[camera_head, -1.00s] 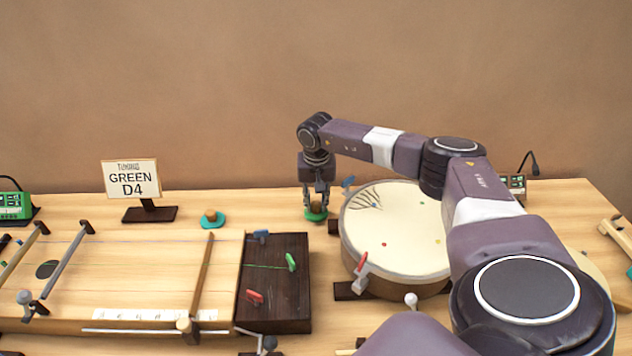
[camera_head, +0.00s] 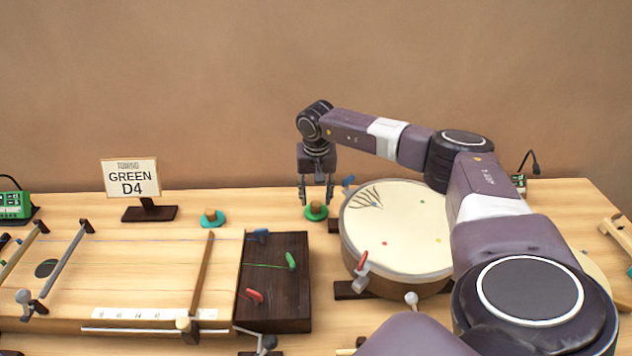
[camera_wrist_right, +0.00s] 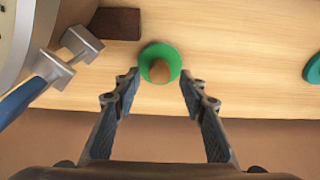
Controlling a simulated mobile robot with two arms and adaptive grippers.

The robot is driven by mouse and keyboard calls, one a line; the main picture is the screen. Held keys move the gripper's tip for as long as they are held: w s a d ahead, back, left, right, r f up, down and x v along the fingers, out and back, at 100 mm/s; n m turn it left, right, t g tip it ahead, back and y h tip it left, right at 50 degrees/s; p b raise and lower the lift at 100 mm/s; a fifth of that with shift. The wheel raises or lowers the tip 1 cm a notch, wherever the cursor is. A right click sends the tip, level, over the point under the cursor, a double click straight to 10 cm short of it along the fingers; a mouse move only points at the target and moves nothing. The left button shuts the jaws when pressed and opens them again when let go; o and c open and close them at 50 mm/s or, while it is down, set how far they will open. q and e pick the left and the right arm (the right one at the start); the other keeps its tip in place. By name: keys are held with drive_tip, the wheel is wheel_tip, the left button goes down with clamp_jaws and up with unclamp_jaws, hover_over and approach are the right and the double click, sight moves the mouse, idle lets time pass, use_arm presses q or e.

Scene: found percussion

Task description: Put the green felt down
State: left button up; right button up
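The green felt (camera_head: 316,213) is a round green disc with a brown wooden knob on top. It lies on the table between the stringed board and the drum. In the right wrist view the felt (camera_wrist_right: 160,62) sits flat on the wood, just beyond the fingertips. My right gripper (camera_head: 317,199) is open and empty right above it. In the right wrist view its two fingers (camera_wrist_right: 160,82) stand apart, with a gap to the knob on both sides. My left gripper is not in view.
A teal felt (camera_head: 212,219) lies left, near the "GREEN D4" sign (camera_head: 131,179). The drum (camera_head: 398,243) stands close right of the green felt. The stringed board (camera_head: 130,270) with its dark peg block (camera_head: 300,310) is front left. Bare table lies around the felt.

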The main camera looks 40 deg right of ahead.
sight(316, 214)
wheel_tip(316, 214, up, 9)
drive_tip(key=s+b, duration=0.1)
drive_tip(key=shift+a+r, duration=0.2)
drive_tip(key=shift+a, duration=0.15)
drive_tip(key=shift+f, duration=0.1)
